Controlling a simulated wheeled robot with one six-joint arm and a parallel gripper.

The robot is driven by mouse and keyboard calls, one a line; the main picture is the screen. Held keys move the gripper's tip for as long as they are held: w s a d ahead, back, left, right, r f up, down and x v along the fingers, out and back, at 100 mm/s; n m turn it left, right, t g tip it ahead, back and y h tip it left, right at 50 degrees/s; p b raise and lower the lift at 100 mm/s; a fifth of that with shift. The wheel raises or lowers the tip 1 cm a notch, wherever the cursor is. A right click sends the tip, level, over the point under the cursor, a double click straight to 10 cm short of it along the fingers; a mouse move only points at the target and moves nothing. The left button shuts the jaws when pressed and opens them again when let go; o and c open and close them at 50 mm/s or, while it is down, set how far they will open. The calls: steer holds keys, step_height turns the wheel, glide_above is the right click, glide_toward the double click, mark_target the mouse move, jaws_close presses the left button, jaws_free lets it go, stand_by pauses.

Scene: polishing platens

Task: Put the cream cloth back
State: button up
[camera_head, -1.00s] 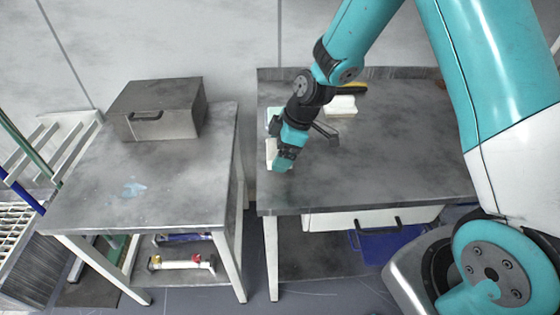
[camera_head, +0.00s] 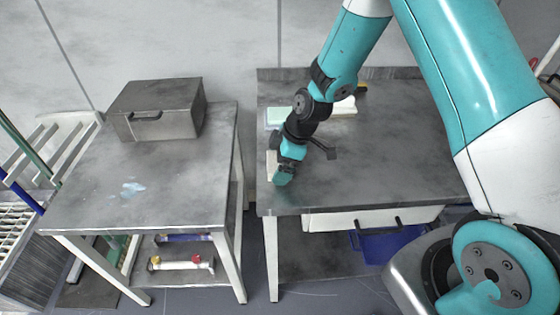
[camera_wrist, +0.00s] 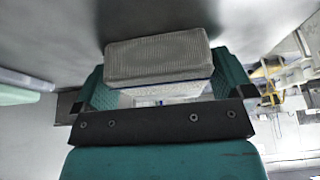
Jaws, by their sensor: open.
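A pale, box-shaped cloth with a woven-looking face, which I take to be the cream cloth (camera_wrist: 158,56), sits between my gripper's two teal fingers in the wrist view. In the head view a narrow pale strip of it (camera_head: 271,165) shows at the left edge of the right-hand table, mostly hidden behind my gripper (camera_head: 283,178). My gripper is open and low over the tabletop, with a finger on each side of the cloth. Whether the fingers touch it I cannot tell.
A pale green-blue pad (camera_head: 279,117) lies behind on the right-hand table (camera_head: 400,165). A white block (camera_head: 345,106) lies further right, partly hidden by my arm.

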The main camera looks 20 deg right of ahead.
steer(key=a+v, duration=0.1)
steer(key=v, duration=1.1)
steer(key=s+a+r+m, duration=0.2)
steer(key=s+r, duration=0.2)
steer(key=s, duration=0.3)
steer(key=s+a+r+m+g, duration=0.1)
steer(key=s+a+r+m, duration=0.2)
steer(key=s+r, duration=0.2)
steer(key=s+a+r+m, duration=0.2)
steer(key=s+r, duration=0.3)
steer(key=s, duration=0.6)
steer(key=shift+s+a, duration=0.2)
steer(key=shift+a, duration=0.3)
